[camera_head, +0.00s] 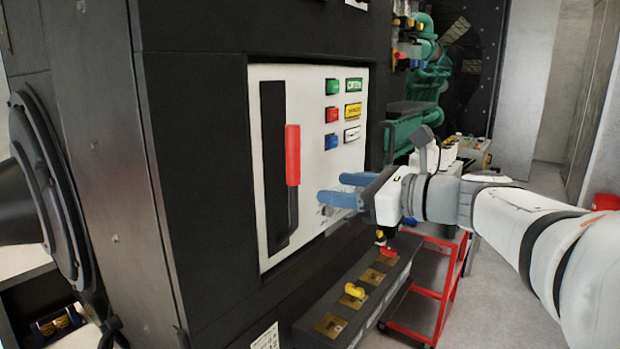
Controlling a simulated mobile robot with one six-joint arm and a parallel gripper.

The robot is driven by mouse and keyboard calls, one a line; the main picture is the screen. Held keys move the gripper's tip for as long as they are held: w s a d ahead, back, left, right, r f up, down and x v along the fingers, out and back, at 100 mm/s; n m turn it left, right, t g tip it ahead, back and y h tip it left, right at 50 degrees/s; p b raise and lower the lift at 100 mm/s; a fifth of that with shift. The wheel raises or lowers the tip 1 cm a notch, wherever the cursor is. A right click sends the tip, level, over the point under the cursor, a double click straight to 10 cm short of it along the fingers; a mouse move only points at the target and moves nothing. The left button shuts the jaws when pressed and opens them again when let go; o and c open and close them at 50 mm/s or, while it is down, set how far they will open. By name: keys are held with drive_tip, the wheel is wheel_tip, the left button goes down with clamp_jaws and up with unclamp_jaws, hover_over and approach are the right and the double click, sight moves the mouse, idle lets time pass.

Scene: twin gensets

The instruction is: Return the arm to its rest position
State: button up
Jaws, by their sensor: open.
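My gripper (335,192) has blue fingers and is open, with nothing seen between them. It is in front of the right part of a white panel (325,70) on a dark cabinet. My white and grey arm reaches in from the right edge. The red handle (293,155) on the panel's black slot is to the left of the fingertips, apart from them. I cannot tell whether the fingertips touch the panel.
Green, red and blue buttons (332,114) sit above my gripper. Below it is a dark ledge (325,305) with yellow and red knobs. A red cart (440,290) stands under my arm. A green engine (425,80) is behind. Floor is clear at right.

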drive_tip(key=s+f+n+g+h, duration=0.3)
drive_tip(key=s+f+n, duration=0.2)
drive_tip(key=f, duration=0.3)
drive_tip(key=s+f+n+g+h, duration=0.2)
drive_tip(key=s+f+n+h, duration=0.1)
drive_tip(key=s+f+n, duration=0.4)
drive_tip(key=s+d+f+n+h, duration=0.3)
drive_tip(key=f+n, duration=0.2)
drive_tip(key=n, duration=0.1)
drive_tip(key=s+d+f+n+g+h, duration=0.1)
drive_tip(key=s+d+f+n+h, duration=0.2)
drive_tip(key=d+f+n+h, duration=0.1)
wheel_tip(320, 180, down, 2)
drive_tip(key=shift+d+f+n+g, duration=0.1)
drive_tip(key=shift+d+n+g, duration=0.2)
drive_tip(key=shift+n, duration=0.6)
